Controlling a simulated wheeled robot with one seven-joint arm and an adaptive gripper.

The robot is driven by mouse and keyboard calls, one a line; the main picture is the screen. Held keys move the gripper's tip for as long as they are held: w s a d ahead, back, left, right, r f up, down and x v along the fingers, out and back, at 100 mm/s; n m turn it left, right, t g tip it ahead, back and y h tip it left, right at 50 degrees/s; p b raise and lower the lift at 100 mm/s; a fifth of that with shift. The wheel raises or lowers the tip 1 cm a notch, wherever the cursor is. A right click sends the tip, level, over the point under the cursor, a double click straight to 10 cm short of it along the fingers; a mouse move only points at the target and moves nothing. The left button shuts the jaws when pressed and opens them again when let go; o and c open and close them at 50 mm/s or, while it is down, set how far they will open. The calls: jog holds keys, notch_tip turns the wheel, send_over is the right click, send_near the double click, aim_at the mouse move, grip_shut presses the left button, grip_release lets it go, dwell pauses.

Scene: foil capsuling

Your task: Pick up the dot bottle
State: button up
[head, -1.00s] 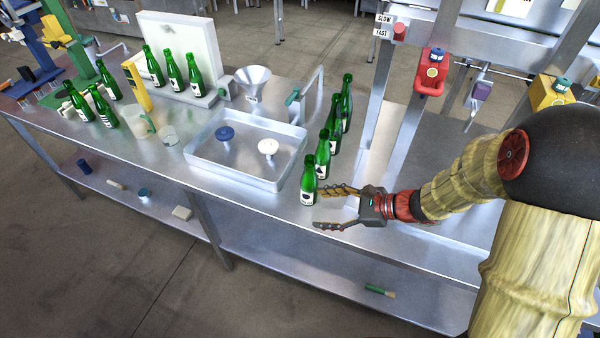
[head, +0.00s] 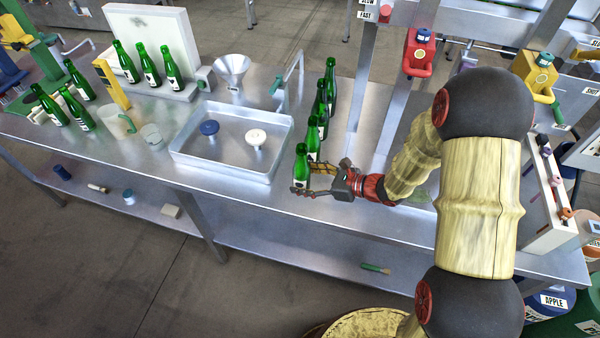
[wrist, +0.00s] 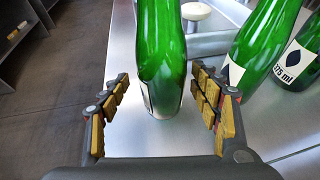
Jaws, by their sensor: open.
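A green glass bottle (head: 302,163) stands upright at the near end of a row of several green bottles by the table's front edge. My gripper (head: 308,180) is open around its lower part. In the wrist view the same bottle (wrist: 162,60) stands between the two open fingers (wrist: 163,100), with a gap visible on each side. Its label is mostly turned away, so I cannot read its mark. A neighbouring bottle (wrist: 255,45) stands just right of the right finger.
A metal tray (head: 190,160) with a blue and a white piece lies left of the row. Further left are a funnel (head: 231,68), a jug (head: 118,124) and more green bottles (head: 148,65). The row's other bottles (head: 322,105) crowd the space behind. Bare tabletop (head: 400,225) lies to the right.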

jog(key=x, duration=0.2)
jog(key=b+x, duration=0.1)
jog(key=x, duration=0.2)
jog(key=shift+w+a+r, duration=0.15)
jog(key=shift+w+r, duration=0.05)
jog(key=shift+w, duration=0.05)
jog(key=c, duration=0.3)
jog(key=c, duration=1.2)
jog(key=shift+c, duration=0.5)
